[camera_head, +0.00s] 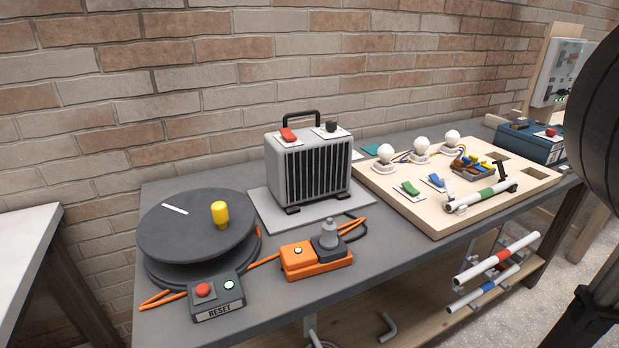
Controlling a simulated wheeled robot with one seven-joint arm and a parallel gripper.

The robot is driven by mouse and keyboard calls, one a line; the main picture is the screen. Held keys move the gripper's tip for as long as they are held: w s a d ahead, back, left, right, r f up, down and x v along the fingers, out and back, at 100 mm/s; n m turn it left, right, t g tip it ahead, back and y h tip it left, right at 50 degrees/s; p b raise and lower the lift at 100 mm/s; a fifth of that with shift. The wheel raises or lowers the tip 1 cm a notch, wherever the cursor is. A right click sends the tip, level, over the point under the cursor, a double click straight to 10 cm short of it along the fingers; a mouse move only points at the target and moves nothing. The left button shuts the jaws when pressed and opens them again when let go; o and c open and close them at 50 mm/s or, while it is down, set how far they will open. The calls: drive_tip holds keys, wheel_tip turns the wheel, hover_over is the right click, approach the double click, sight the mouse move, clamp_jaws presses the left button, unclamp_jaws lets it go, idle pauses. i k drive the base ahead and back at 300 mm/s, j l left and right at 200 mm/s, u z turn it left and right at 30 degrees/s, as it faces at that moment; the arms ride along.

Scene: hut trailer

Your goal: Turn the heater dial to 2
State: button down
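The heater (312,168) is a light grey box with a dark front grille and a black top handle. It stands on a pale board on the grey bench. On its top are a red rocker-like switch (288,134) at left and a small black dial (331,126) on a white plate at right. The dial's marks are too small to read, so I cannot tell its setting. A large black part of my arm fills the right edge. My gripper is not in view.
An orange socket box (299,260) with a grey plug (328,238) stands before the heater. A cable reel (197,228) and a RESET box (215,297) are at left. A wooden board (450,222) with bulbs and switches is at right. A brick wall is close behind.

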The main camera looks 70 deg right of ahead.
sight(331, 125)
drive_tip(key=z, duration=1.3)
